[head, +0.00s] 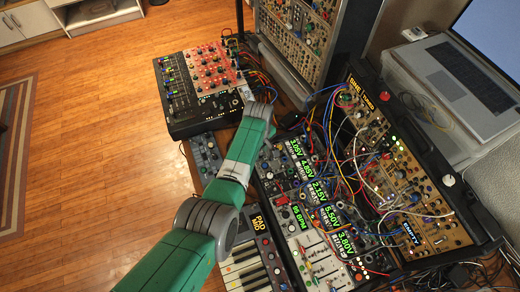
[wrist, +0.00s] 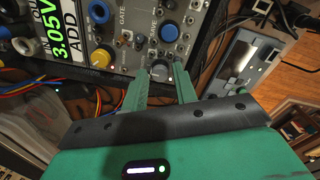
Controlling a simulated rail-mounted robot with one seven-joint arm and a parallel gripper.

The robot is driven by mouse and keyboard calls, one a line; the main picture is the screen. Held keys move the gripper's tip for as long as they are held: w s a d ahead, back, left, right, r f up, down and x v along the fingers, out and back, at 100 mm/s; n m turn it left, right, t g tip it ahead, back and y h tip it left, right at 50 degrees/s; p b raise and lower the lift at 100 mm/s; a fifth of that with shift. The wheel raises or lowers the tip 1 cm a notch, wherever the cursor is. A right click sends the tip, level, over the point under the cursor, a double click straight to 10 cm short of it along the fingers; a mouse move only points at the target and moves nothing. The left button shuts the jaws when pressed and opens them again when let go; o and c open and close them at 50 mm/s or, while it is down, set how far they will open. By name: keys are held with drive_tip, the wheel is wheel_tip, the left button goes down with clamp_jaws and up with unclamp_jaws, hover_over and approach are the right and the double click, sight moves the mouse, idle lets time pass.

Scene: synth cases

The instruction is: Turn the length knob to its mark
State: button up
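In the wrist view, a small dark round knob (wrist: 159,71) sits at the lower edge of a grey module panel (wrist: 128,40). Its label is not readable, so I cannot tell if it is the length knob, and I see no clear mark. My gripper (wrist: 160,66) has its two green fingers apart, one on each side of this knob. I cannot tell whether they touch it. In the head view, my green arm reaches up to the synth cases, and its fingertips are hard to make out.
Patch cables (wrist: 60,88) hang to the left. In the head view, a mixer (head: 178,95) and a keyboard (head: 248,270) flank my arm.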

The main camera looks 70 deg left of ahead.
wheel_tip(320, 180, up, 8)
drive_tip(key=shift+s+f+p, duration=0.1)
drive_tip(key=shift+f+p, duration=0.15)
drive_tip(key=shift+p, duration=0.85)
